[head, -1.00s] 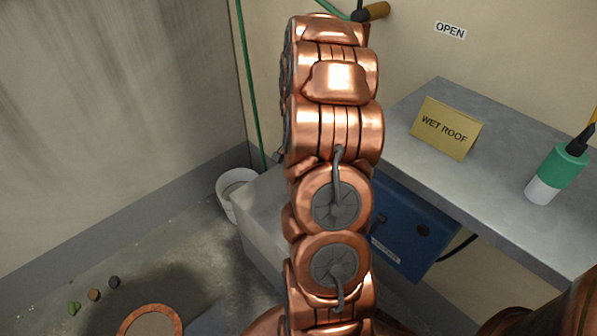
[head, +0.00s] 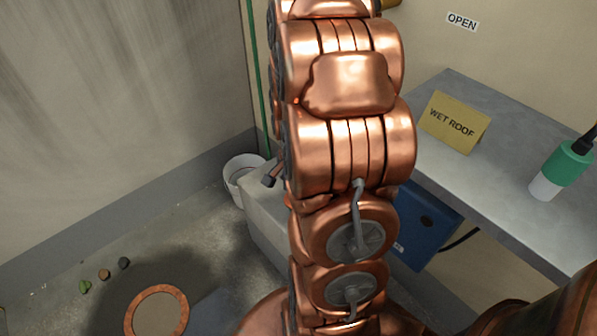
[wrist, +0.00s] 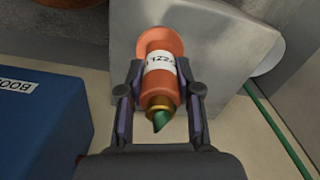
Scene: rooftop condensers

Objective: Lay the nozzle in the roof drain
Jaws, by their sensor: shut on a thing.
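The nozzle (wrist: 160,88) is orange with a white label, a brass collar and a green tip in the wrist view. My gripper (wrist: 159,82) is shut on it, one finger on each side. The nozzle is held in front of a grey block. In the head view my copper arm hides the nozzle and most of the gripper; only a small dark gripper part shows left of the arm. A flat round thing with a copper rim (head: 183,300) lies on the floor at the lower left, apart from the gripper. It may be the roof drain; I cannot tell.
A white bucket (head: 236,180) stands by the wall beside the grey block (head: 262,215). A blue box (head: 428,228) is under the shelf (head: 520,185), which holds a yellow WET ROOF sign (head: 455,122) and a green-and-white bottle (head: 562,168). Several small stones (head: 104,274) lie on the floor.

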